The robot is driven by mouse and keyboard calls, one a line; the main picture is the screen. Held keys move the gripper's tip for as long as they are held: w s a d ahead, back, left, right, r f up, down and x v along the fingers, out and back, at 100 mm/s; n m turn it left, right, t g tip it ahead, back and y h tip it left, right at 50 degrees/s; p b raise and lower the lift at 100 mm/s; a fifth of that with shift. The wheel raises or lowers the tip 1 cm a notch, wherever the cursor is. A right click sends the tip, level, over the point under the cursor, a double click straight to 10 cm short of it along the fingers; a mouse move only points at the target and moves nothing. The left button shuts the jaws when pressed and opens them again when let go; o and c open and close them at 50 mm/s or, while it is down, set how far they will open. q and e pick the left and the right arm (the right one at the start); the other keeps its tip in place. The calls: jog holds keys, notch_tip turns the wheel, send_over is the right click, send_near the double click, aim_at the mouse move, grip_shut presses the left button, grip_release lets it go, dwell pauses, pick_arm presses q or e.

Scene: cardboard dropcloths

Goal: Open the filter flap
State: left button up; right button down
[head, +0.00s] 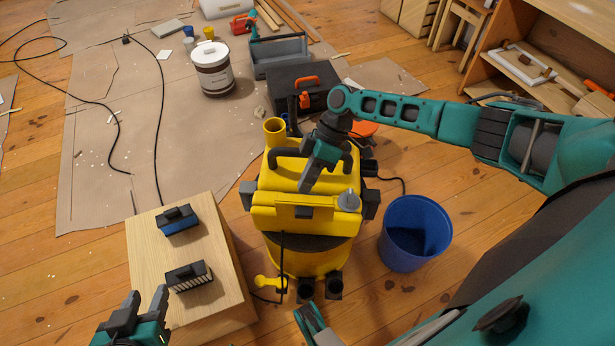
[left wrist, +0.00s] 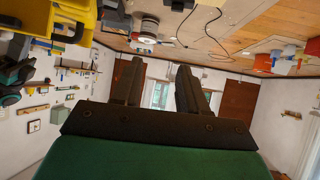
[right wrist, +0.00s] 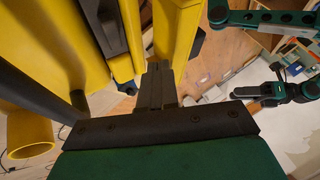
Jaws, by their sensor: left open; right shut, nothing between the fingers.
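The yellow vacuum (head: 285,178) stands upright in the middle of the head view. A yellow flap (head: 275,219) with a dark latch (head: 303,212) runs along its near top edge and looks closed. My right gripper (head: 307,187) is shut and empty, pointing down over the top just behind the flap. Whether it touches is unclear. In the right wrist view my right fingers (right wrist: 157,82) are together beside yellow panels (right wrist: 175,30). My left gripper (head: 146,302) is open and empty by the wooden box, away from the vacuum; its spread fingers show in the left wrist view (left wrist: 157,85).
Two filter-like cartridges, one blue-sided (head: 177,221) and one pale-ribbed (head: 189,277), lie on the wooden box (head: 150,245) left of the vacuum. A blue bucket (head: 413,232) stands at its right. A black case (head: 303,85) with an orange handle is behind. Cables cross the cardboard.

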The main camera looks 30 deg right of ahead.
aim_at(301, 202)
pick_arm(q)
jog(key=shift+r, duration=0.15)
pick_arm(e)
jog(key=s+t+p, duration=0.1)
jog(key=p, duration=0.2)
jog(key=s+a+r+h+p, duration=0.1)
jog(key=p, duration=0.2)
jog(key=shift+s+a+r+t, duration=0.1)
jog(key=shift+a+r+t, duration=0.1)
jog(key=shift+t, duration=0.2)
jog(key=shift+s+a+n+h+p, duration=0.15)
jog(key=shift+s+n+h+p, duration=0.15)
jog(key=shift+p, duration=0.35)
jog(key=shift+s+a+f+t+h+p, duration=0.3)
jog(key=shift+s+a+t+p, duration=0.1)
jog(key=shift+t+p, duration=0.35)
pick_arm(q)
jog(key=r, duration=0.1)
jog(key=a+r, duration=0.1)
jog(key=r, duration=0.3)
jog(key=shift+s+a+r+b, duration=0.2)
jog(key=shift+s+a+b, duration=0.1)
jog(key=shift+s, duration=0.1)
pick_arm(e)
jog(key=shift+w+d+f, duration=0.1)
jog(key=shift+f, duration=0.15)
